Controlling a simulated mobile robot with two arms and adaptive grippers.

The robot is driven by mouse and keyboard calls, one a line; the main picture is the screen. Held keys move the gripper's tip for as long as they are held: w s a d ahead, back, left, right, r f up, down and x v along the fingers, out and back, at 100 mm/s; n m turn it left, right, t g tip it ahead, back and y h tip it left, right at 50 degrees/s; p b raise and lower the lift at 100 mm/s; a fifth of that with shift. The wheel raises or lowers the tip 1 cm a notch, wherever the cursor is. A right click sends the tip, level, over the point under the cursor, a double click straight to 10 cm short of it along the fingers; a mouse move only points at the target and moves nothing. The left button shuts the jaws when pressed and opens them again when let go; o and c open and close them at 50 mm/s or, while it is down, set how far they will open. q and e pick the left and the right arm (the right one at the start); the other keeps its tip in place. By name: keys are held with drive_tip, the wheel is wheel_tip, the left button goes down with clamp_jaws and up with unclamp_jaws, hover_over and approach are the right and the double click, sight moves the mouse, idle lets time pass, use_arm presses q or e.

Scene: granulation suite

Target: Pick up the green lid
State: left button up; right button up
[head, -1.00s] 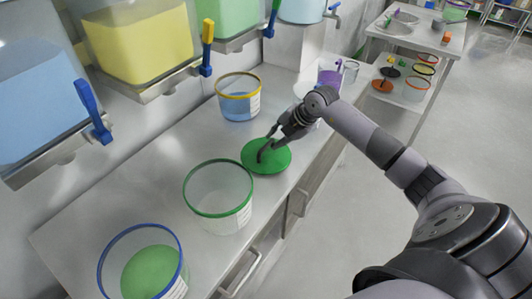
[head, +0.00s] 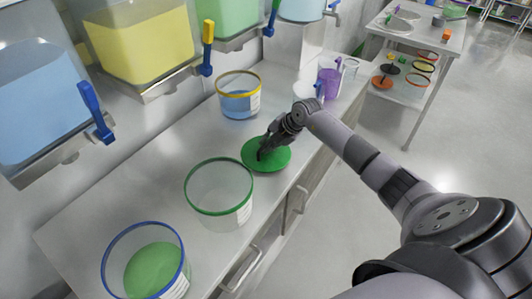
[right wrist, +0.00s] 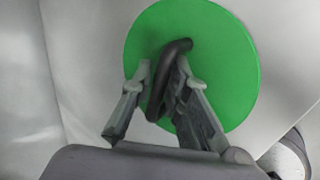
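The green lid (head: 279,157) lies flat on the bench, a round disc with a black arched handle. My right gripper (head: 266,150) is down over the lid at its handle. In the right wrist view the lid (right wrist: 225,60) fills the upper middle. The dark handle (right wrist: 178,47) runs between the two fingertips of my right gripper (right wrist: 163,70). The fingers stand apart, and a small gap shows between the left finger and the handle. Part of the handle is hidden behind the right finger. My left gripper is not in view.
A clear green-rimmed tub (head: 218,211) stands close in front of the lid, and a yellow-rimmed tub (head: 239,103) behind it. A blue-rimmed tub (head: 112,262) is nearest. A purple jug (head: 328,84) stands at the bench's far end. Hoppers with levers hang above the left side.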

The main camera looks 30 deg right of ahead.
clamp_jaws()
drive_tip(key=shift+r, duration=0.1)
